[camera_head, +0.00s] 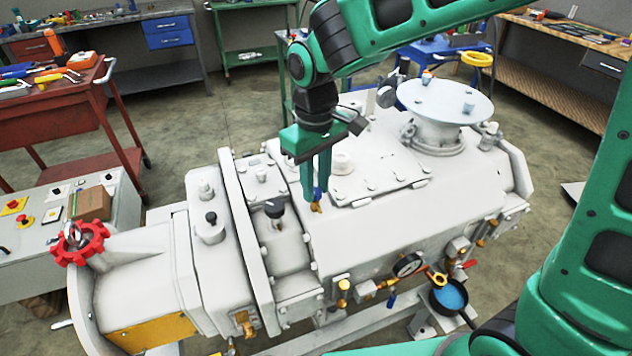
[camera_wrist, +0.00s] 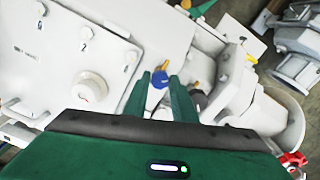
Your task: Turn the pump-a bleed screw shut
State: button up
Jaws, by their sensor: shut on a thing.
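A small bleed screw with a blue head and brass end (camera_head: 317,207) sits on top of the white pump housing (camera_head: 385,235), near its middle. My gripper (camera_head: 318,193) points down at it, with its green fingers on either side of the blue part. In the wrist view the blue head (camera_wrist: 160,80) lies between the two fingertips (camera_wrist: 161,76), and the gripper is shut on it. The brass end sticks out past the fingers. I cannot read any label that tells which pump the screw belongs to.
A black knob (camera_head: 274,207) stands left of my gripper on the housing. A raised cover plate (camera_head: 378,178) and a round flange (camera_head: 445,100) lie to the right. A gauge (camera_head: 408,265) and a red handwheel (camera_head: 79,243) stick out at the front and left.

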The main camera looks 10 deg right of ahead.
aim_at(316, 189)
jog(key=m, duration=0.7)
jog(key=shift+w+r, duration=0.15)
jog(key=shift+w, duration=0.05)
dwell(0.5)
jog(key=o, duration=0.9)
jog(key=shift+c, duration=0.2)
jog(key=shift+o, duration=0.9)
jog(key=shift+s, duration=0.1)
notch_tip(316, 189, up, 10)
jog(key=shift+r, duration=0.25)
